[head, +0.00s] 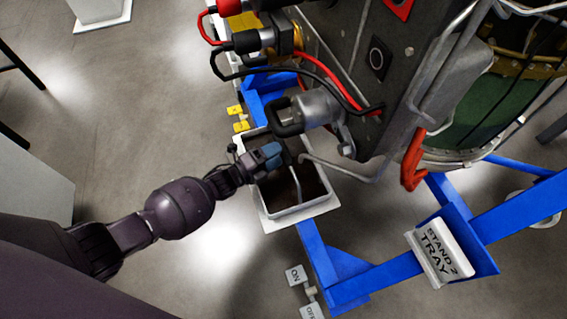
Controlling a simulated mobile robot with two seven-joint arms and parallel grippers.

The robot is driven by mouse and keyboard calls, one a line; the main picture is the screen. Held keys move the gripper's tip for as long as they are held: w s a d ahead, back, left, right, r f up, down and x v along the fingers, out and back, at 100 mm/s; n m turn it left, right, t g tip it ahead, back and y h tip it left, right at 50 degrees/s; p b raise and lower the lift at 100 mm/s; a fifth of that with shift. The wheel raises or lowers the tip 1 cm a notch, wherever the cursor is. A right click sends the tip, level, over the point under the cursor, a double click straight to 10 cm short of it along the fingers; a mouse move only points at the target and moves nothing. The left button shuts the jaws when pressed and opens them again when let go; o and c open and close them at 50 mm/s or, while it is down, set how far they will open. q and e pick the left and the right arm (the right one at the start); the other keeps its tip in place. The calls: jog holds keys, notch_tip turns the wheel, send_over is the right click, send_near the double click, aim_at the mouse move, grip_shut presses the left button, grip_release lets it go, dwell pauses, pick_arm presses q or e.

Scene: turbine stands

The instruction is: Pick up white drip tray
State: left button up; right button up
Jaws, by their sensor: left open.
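The white drip tray (300,212) is a rectangular, open-topped box with a pale rim, below the grey turbine housing near the middle of the head view. Its inside looks dark brown, and a thin light pipe or rod shows over it. My left gripper (284,160) is open, over the tray's upper left part in the picture. The gripper and wrist hide part of the left rim. I cannot tell whether the fingers touch the tray. My right gripper is not in view.
The turbine housing (385,85), a grey fitting (318,107) and red and black cables (325,70) crowd the space above. Bare floor (130,130) lies at left.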

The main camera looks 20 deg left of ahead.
aim_at(285, 149)
pick_arm(q)
jog(key=w, duration=0.1)
jog(key=w+d+b, duration=0.1)
jog(key=w+d+f+b, duration=0.1)
jog(key=shift+w, duration=0.35)
jog(key=shift+w+d+r, duration=0.2)
jog(key=shift+w+d, duration=0.2)
jog(key=shift+w, duration=0.05)
jog(key=shift+c, duration=0.4)
grip_shut()
